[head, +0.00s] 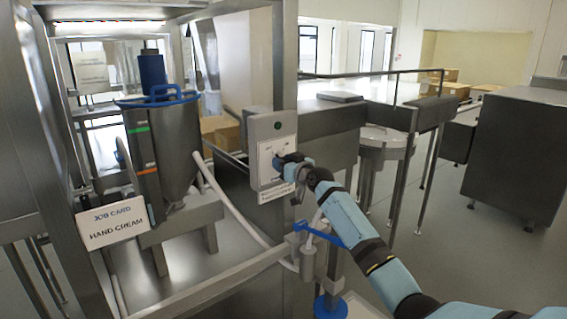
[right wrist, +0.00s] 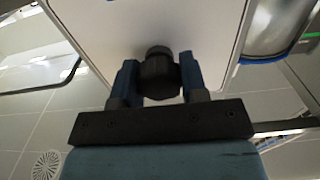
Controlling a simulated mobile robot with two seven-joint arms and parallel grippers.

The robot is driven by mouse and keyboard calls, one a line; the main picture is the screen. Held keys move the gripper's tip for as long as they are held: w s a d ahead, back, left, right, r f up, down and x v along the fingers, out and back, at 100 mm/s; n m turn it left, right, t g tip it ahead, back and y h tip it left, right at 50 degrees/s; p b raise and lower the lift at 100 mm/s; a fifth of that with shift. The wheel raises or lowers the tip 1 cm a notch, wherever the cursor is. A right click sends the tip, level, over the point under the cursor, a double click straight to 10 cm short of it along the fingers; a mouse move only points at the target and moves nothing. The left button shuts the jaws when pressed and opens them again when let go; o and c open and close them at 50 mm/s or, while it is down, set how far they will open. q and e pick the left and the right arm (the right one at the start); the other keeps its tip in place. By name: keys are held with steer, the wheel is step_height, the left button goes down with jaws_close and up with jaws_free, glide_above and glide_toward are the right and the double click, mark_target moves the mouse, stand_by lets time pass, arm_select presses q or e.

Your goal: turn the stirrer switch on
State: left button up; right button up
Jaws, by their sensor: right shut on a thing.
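The stirrer switch is a dark round knob (right wrist: 158,74) on the front of a grey control box (head: 264,126) with a white label plate, fixed to a metal post. My right gripper (head: 284,164) reaches up to the box from the lower right. In the right wrist view its two blue fingers (right wrist: 157,82) stand on either side of the knob, shut on it. In the head view the gripper hides most of the knob, and I cannot tell which way it is turned. My left gripper is not in view.
A steel hopper (head: 173,150) with a blue-rimmed top stands at left. A job card reading "HAND CREAM" (head: 114,222) hangs in front of it. A white hose (head: 232,208) runs below the box. Blue-handled pipework (head: 318,234) stands close under my right arm.

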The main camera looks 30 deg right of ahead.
steer(key=m+p, duration=0.1)
steer(key=m, duration=0.4)
steer(key=shift+m, duration=0.3)
steer(key=m+p, duration=0.2)
steer(key=m, duration=0.3)
steer(key=shift+d+f, duration=0.1)
stand_by(0.3)
steer(key=o, duration=0.9)
steer(key=shift+s+f, duration=0.1)
steer(key=shift+s, duration=0.45)
steer(key=shift+s+d+b, duration=0.2)
steer(key=shift+s+b, duration=0.25)
steer(key=shift+s, duration=1.65)
steer(key=shift+s+d+b, duration=0.15)
steer(key=shift+s+b, duration=0.25)
steer(key=shift+s, duration=1.75)
steer(key=shift+s+d+b, duration=0.2)
steer(key=shift+s+b, duration=0.25)
steer(key=shift+s, duration=1.65)
